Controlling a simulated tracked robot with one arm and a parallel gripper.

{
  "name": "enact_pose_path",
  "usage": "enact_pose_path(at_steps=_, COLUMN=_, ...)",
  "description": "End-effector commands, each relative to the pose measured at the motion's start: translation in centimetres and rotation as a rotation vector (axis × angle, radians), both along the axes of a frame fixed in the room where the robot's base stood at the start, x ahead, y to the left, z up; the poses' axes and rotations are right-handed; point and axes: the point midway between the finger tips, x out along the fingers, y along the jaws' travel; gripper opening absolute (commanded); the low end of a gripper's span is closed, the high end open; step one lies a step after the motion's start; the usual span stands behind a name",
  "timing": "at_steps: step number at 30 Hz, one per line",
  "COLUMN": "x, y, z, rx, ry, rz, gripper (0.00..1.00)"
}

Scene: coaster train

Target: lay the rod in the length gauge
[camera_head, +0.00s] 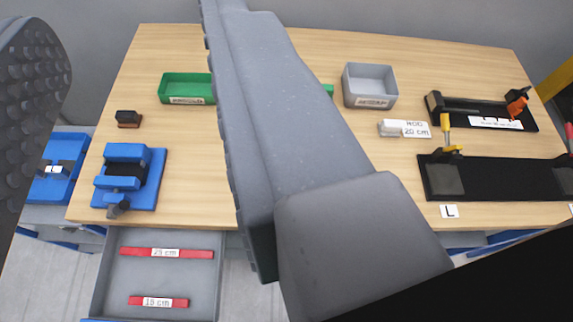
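Two red rods lie apart in an open grey drawer below the table: one labelled 25 cm (167,253) and one labelled 15 cm (158,302). A black fixture with an orange part (462,106) stands at the back right of the table and looks like the length gauge; its white label is too small to read. I see no rod in it. My gripper (135,35) is open, its two large grey fingers wide apart close to the camera, with nothing held between them. The right finger hides the middle of the table and the area right of the drawer.
A white card (404,129) reads ROD 20 cm. A black board (510,180) with yellow and red clamps lies front right. A blue vise (128,178), brown block (128,118), green bin (186,88) and grey bin (370,85) stand on the table (190,140).

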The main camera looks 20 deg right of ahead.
Motion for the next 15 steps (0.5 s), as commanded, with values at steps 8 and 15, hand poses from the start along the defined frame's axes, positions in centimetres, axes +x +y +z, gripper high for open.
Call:
enact_pose_path(at_steps=8, x=0.0, y=0.0, z=0.0, rx=0.0, ry=0.001, rz=0.0, gripper=0.45)
enact_pose_path(at_steps=15, x=4.6, y=-0.6, z=-4.7, rx=0.006, ry=0.069, rz=0.006, gripper=0.45)
